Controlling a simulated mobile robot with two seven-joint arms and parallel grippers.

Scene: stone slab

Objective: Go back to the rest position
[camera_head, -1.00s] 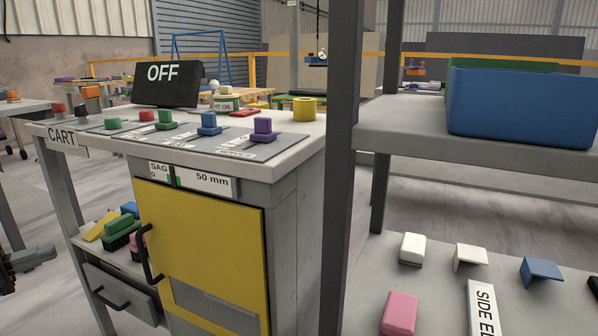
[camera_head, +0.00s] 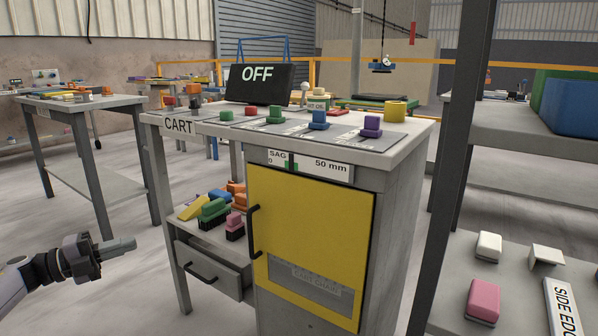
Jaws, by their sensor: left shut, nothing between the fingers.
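My left gripper (camera_head: 130,243) is at the lower left, with its arm coming in from the left edge. Its fingers are shut with nothing between them. It is over the open floor, in the picture to the left of the cart (camera_head: 378,172) and apart from it. My right gripper is not in view.
The cart has a yellow door (camera_head: 308,240), a grey drawer (camera_head: 213,270) and several coloured knobs on top beside an OFF sign (camera_head: 259,84). A shelf post (camera_head: 463,130) stands at right. Another table (camera_head: 80,102) is at left. Floor shows between that table and the cart.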

